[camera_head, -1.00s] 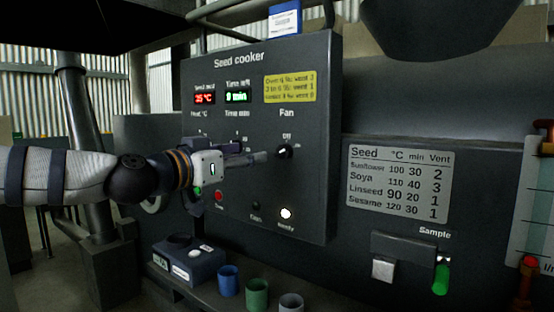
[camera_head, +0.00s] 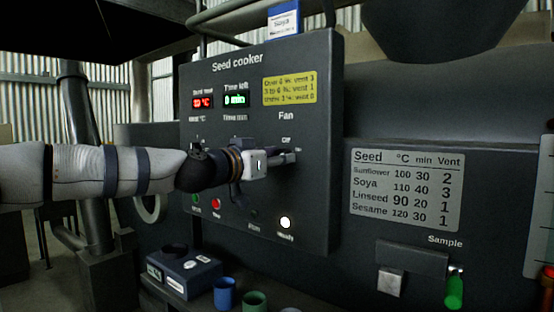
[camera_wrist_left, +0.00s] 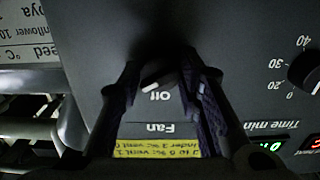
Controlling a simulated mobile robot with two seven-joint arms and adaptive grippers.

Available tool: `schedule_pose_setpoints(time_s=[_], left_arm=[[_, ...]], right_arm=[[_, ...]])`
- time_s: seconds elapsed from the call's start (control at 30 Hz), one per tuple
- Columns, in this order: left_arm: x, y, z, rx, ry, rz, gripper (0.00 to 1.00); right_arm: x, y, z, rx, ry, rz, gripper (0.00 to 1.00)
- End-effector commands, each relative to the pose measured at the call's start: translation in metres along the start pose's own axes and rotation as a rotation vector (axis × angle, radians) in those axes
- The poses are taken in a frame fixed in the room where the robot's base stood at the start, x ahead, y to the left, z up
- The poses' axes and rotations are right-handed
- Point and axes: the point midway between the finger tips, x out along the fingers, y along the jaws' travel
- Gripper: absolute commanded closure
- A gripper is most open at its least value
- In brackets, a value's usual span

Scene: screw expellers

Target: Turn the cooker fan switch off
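The seed cooker panel (camera_head: 225,120) is dark grey and upright in the middle of the head view. Its fan switch is a dark knob below the word "Fan", mostly hidden there behind my left gripper (camera_head: 285,158). In the left wrist view the picture is upside down. The fan switch (camera_wrist_left: 158,75) shows a pale pointer mark and lies between the two fingers of my left gripper (camera_wrist_left: 160,72), with "Off" printed beside it. The fingers are apart, one on each side of the knob; I cannot tell if they touch it. My right gripper is not in view.
A lit white lamp (camera_head: 285,222) and a red button (camera_head: 216,203) are low on the panel. A time knob (camera_wrist_left: 308,72) is beside the fan switch. A seed chart (camera_head: 407,190) and a green-handled sample lever (camera_head: 454,290) are to the right. Cups (camera_head: 225,292) stand below.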

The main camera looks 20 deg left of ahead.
Motion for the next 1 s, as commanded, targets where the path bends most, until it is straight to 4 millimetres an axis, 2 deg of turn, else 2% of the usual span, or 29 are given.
schedule_pose_setpoints(time_s=[0.47,1.0], left_arm=[[-0.0002,-0.0003,0.0,-0.075,0.0,-0.001,0.96],[-0.0002,0.0006,0.0004,-0.544,-0.001,-0.001,0.96]], right_arm=[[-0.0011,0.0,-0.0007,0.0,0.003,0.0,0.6],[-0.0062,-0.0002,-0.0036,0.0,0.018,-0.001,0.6]])
